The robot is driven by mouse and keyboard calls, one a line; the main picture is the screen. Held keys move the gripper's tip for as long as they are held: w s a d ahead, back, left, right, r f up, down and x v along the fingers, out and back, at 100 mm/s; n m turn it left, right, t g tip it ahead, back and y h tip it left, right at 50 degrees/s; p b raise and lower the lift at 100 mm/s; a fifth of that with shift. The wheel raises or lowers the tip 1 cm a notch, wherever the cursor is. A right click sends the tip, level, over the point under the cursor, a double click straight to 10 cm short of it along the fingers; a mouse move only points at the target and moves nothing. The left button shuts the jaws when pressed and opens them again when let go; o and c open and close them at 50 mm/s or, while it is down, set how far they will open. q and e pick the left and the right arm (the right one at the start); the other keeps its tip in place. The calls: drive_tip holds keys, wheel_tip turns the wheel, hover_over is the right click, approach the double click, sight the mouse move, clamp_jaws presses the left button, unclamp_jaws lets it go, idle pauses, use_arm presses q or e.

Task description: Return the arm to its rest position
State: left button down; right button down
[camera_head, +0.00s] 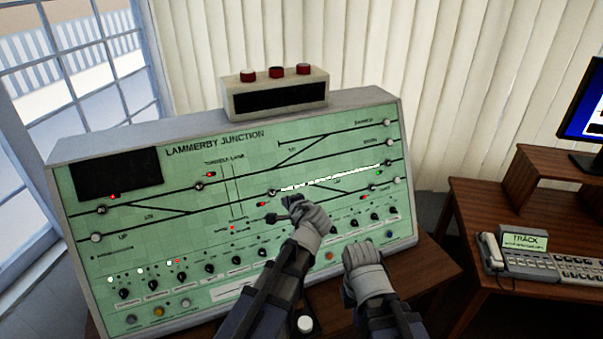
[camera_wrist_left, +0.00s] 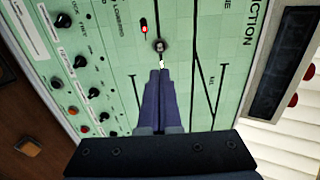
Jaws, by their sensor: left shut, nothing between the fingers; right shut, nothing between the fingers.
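My left gripper (camera_head: 290,203) is shut and empty in front of the middle of the green signal panel (camera_head: 130,255). In the left wrist view its closed fingertips (camera_wrist_left: 160,73) point at the panel just beside a round button (camera_wrist_left: 160,46) and a short white lit piece of track. A gap between fingertips and panel cannot be judged. The same button shows in the head view (camera_head: 272,192), up and left of the fingertips. My right gripper (camera_head: 358,252) is shut and empty, lower and to the right, in front of the panel's lower edge.
A box with red buttons (camera_head: 278,92) sits on top of the panel. A row of black knobs (camera_head: 209,268) runs along its lower part. On the right, a wooden desk (camera_head: 480,205) holds a phone console (camera_head: 530,262) and a monitor (camera_head: 585,105). A window is at left.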

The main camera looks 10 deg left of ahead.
use_arm(q)
drive_tip(key=s+d+f+n+g+h+b, duration=0.2)
drive_tip(key=s+d+f+n+g+b, duration=0.1)
drive_tip(key=s+f, duration=0.6)
drive_tip(key=s+d+f+n+g+h+b, duration=0.3)
drive_tip(key=s+d+f+g, duration=0.4)
drive_tip(key=s, duration=0.9)
wheel_tip(320, 180, down, 2)
drive_tip(key=shift+s+d+f+n+g+b, duration=0.35)
drive_tip(key=shift+d+n, duration=0.2)
drive_tip(key=shift+n, duration=0.35)
drive_tip(key=shift+r, duration=0.1)
